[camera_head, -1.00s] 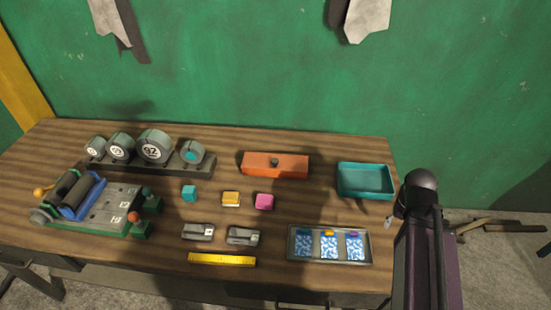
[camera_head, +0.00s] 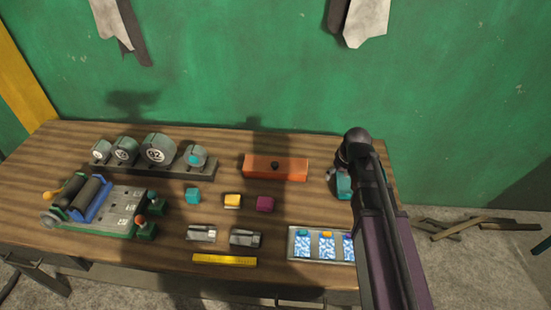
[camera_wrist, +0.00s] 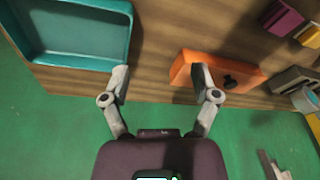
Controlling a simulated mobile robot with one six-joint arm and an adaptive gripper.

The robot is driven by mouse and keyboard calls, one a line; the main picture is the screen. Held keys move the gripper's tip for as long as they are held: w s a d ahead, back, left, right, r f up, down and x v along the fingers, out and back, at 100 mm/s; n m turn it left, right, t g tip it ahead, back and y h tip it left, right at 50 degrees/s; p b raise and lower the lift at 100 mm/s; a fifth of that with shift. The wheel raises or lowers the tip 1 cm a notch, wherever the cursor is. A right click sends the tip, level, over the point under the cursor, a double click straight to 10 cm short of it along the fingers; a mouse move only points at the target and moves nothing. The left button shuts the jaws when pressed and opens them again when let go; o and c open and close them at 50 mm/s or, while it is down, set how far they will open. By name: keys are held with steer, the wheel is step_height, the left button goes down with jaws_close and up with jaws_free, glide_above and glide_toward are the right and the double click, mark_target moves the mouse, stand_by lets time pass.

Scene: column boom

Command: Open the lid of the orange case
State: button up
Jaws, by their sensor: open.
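The orange case (camera_head: 275,168) lies on the back part of the table, with a small dark knob (camera_head: 275,164) on top. Its lid looks closed. In the wrist view the orange case (camera_wrist: 186,72) is partly behind the right finger, with the dark knob (camera_wrist: 229,81) just right of that finger. My gripper (camera_wrist: 162,76) is open and empty, its two fingers wide apart over bare wood between the teal tray and the case. I cannot tell its height above the table.
A teal tray (camera_wrist: 78,57) is left of the gripper in the wrist view. A grey rack (camera_head: 170,170) of round weights stands left of the case. Small cubes, including a teal one (camera_head: 193,196), and a grey tray (camera_head: 290,246) lie in front. A green wall is behind.

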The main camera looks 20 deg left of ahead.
mark_target(275, 164)
steer(key=w+a+r+n+y+p, duration=0.1)
steer(key=a+r+n, duration=0.1)
steer(key=a, duration=0.7)
steer(key=w+a+r+n+y+p, duration=0.1)
steer(key=w+a+r+n+p, duration=0.1)
steer(key=a, duration=0.8)
steer(key=shift+r+n+t, duration=0.3)
steer(key=shift+r+n, duration=0.1)
steer(key=shift+n, duration=0.1)
steer(key=shift+w+f, duration=0.1)
steer(key=shift+f, duration=0.1)
steer(key=b+x, duration=1.2)
steer(key=x, duration=0.1)
steer(key=shift+f+b, duration=0.25)
steer(key=shift+b, duration=0.05)
jaws_close()
